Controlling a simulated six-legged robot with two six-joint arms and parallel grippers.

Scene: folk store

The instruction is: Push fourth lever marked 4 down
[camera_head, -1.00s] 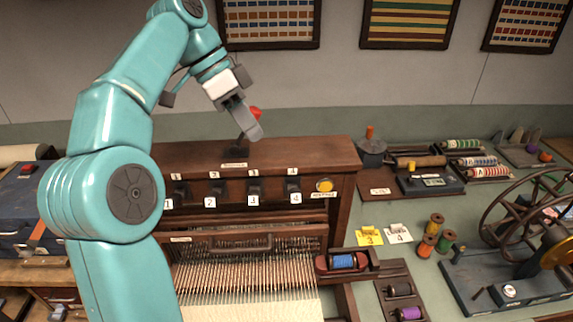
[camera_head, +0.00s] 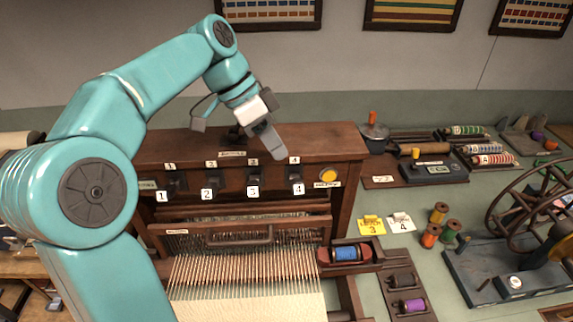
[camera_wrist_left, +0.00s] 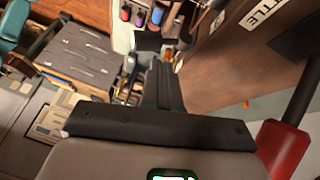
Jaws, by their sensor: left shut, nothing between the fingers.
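The wooden loom cabinet (camera_head: 345,150) has a row of dark levers with white number tags on its front. The lever marked 4 (camera_head: 295,175) is the rightmost, above its white tag "4" (camera_head: 299,190). Levers 1 (camera_head: 175,183), 2 (camera_head: 212,181) and 3 (camera_head: 253,177) are left of it. My left gripper (camera_head: 278,153) is shut and empty, its tip pointing down just above and left of lever 4 in the picture; I cannot tell whether they touch. In the left wrist view, its dark fingers (camera_wrist_left: 163,85) show. My right gripper is not in view.
A round yellow button (camera_head: 327,175) sits right of lever 4. A red handle (camera_wrist_left: 285,150) is close to the gripper in the left wrist view. Threads (camera_head: 240,265) stretch below the levers. A blue spool (camera_head: 345,253) sits at the loom's right.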

